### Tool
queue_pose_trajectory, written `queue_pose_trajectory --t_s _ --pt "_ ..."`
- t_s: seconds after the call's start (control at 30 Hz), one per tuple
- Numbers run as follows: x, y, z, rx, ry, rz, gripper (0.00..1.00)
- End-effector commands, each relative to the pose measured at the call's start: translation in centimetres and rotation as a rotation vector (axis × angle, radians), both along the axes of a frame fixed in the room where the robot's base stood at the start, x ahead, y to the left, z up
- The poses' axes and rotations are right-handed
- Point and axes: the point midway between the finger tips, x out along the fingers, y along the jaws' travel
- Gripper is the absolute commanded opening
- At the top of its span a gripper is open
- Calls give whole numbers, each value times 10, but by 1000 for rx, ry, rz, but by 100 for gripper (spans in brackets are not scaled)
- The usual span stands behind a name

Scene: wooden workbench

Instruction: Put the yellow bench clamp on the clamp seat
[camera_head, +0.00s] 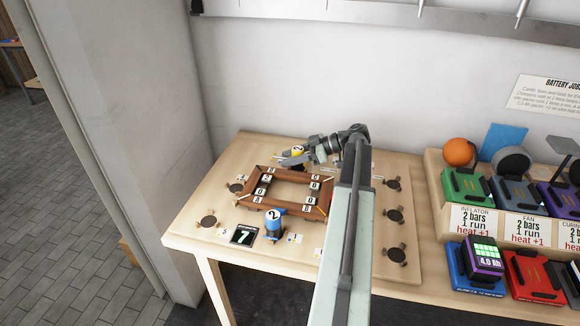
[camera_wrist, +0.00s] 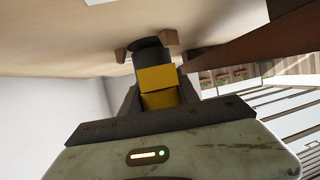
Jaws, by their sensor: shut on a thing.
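A yellow bench clamp (camera_head: 298,150) with a "2" label is in my gripper (camera_head: 294,157), just behind the far side of the wooden frame. In the wrist view the yellow body (camera_wrist: 157,78) sits between the jaws, which are shut on it. Its dark round end (camera_wrist: 149,48) lies between small wooden blocks (camera_wrist: 169,37) on the board, which look like a clamp seat. I cannot tell whether it touches the board. In the head view my gripper and the clamp hide that spot.
Other round seats (camera_head: 207,221) are spread around. A "7" card (camera_head: 243,235) lies in front. Battery docks (camera_head: 467,188) stand at right.

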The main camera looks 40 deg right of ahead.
Motion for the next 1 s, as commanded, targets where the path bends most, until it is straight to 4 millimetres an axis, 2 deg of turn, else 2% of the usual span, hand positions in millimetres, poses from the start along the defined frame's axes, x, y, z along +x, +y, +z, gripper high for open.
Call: queue_pose_trajectory --t_s 0.03,0.2,0.37,0.4,0.47,0.73,0.83,1.0 --pt "0 0 -8 1 -1 0 0" --pt "0 0 -4 1 -1 0 0" --pt "0 1 -9 1 0 1 0" --pt "0 0 -8 0 0 1 43" --pt "0 1 -7 0 0 1 59" --pt "1 1 -7 0 0 1 59" --pt "1 1 -1 0 0 1 59" --pt "-20 -21 13 1 1 -2 59"
